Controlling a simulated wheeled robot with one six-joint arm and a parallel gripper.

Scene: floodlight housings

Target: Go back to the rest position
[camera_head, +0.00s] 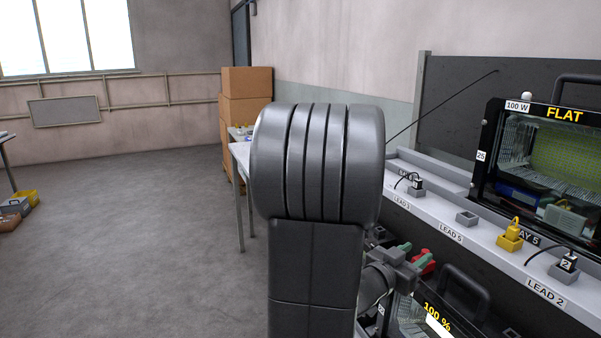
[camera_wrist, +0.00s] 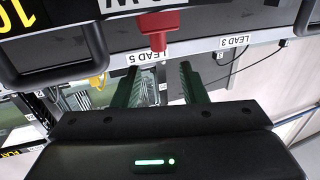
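My gripper (camera_head: 403,254) is low in the head view, partly hidden behind my own arm, near the front of the shelf. In the wrist view my gripper (camera_wrist: 159,74) shows two green fingers spread apart, with nothing held between them. A red part (camera_wrist: 158,28) lies beyond the fingertips, by the edge of a black housing; the frame does not show whether it is a plug or a knob. A red part (camera_head: 425,262) also shows right beside the fingers in the head view.
A grey shelf (camera_head: 430,215) with lead labels and sockets runs along the right. A floodlight (camera_head: 545,165) marked FLAT is behind; another housing (camera_head: 465,295) is below.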

